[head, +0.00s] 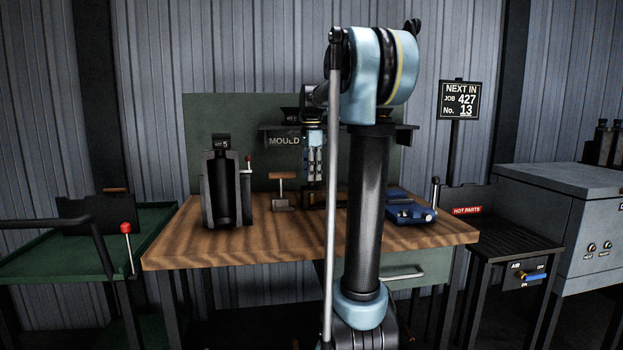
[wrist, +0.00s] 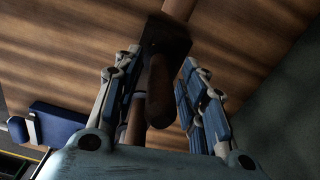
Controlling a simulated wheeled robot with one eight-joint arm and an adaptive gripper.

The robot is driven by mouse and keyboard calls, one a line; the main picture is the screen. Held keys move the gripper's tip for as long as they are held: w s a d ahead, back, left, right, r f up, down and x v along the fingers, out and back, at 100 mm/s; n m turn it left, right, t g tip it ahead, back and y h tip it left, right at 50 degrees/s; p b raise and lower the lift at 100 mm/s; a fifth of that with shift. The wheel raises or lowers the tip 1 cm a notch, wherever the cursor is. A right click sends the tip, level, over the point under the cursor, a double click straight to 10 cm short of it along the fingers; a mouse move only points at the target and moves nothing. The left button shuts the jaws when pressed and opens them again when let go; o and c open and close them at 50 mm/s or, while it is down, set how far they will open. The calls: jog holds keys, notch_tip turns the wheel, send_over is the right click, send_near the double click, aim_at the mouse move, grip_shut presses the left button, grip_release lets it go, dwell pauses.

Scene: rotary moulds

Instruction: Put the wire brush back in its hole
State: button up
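In the wrist view a rounded brown wooden handle (wrist: 159,85) stands between my fingers, over a dark block (wrist: 176,44). It may be the wire brush's handle; the bristles and the hole are not clear. My gripper (wrist: 161,62) has its fingers on both sides of the handle, with gaps showing, so it looks open around it. In the head view my gripper (head: 314,178) points down over the back middle of the wooden bench (head: 240,250). The low dark block below it is small and partly hidden by my arm.
A dark mould (head: 221,190) marked 5 stands left of my gripper. A small wooden-topped stand (head: 282,190) is between them. A dark shelf marked MOULD (head: 285,141) is behind. A blue device (head: 410,211) lies at the right. The bench's front left is clear.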

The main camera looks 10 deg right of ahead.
notch_tip(320, 180, up, 11)
jog(key=shift+s+r, duration=0.1)
dwell(0.3)
